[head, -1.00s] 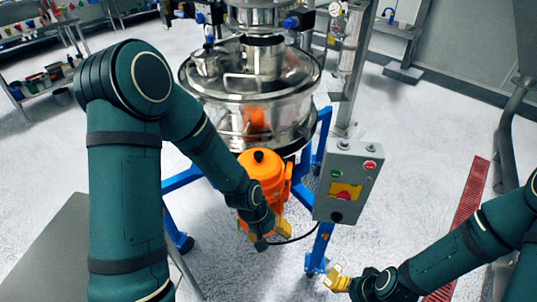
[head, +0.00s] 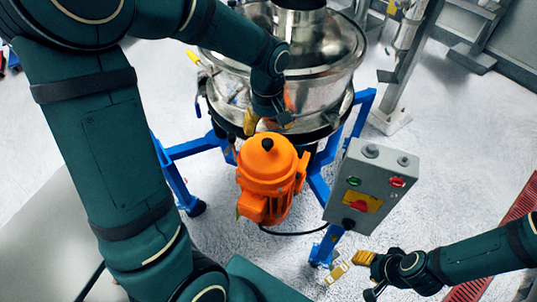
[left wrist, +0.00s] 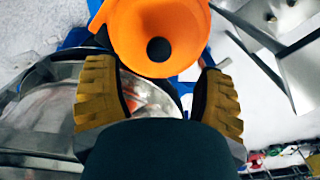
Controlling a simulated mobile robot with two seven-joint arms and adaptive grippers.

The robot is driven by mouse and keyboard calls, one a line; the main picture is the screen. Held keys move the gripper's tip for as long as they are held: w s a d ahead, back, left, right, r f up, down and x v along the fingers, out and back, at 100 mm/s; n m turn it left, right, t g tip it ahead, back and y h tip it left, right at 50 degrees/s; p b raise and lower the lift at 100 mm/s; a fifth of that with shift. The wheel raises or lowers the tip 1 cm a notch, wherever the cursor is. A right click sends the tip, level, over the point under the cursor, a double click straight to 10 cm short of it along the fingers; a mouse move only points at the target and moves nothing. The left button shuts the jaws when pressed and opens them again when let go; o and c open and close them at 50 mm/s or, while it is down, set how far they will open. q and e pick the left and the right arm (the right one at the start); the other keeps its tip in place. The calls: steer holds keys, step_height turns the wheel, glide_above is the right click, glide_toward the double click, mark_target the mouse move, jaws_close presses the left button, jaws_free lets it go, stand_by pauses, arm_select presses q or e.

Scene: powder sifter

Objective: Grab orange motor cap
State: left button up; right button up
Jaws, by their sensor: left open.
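The orange motor cap (head: 270,163), with a small black knob on top, stands upright beneath the steel sifter's front edge. My left gripper (head: 268,122) is open just above and behind the cap in the head view, and empty. In the left wrist view the cap (left wrist: 150,22) and its black knob show ahead, between and beyond the two yellow fingers; I see no clear contact. My right gripper (head: 350,265) is low at the right, apart from the motor, with its yellow fingertips spread and nothing between them.
The steel sifter drum (head: 320,55) rises behind the motor on a blue frame (head: 178,188). A grey control box (head: 368,185) stands close to the right of the motor. A black cable (head: 290,232) runs below. White floor is open in front.

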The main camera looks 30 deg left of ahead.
mark_target(268, 142)
arm_select(q)
steer(key=shift+w+a+f+b, duration=0.1)
steer(key=shift+f+b, duration=0.3)
steer(key=shift+f, duration=1.6)
steer(key=shift+w+f+b, duration=0.1)
steer(key=shift+f+b, duration=0.25)
steer(key=shift+f, duration=1.65)
jaws_close()
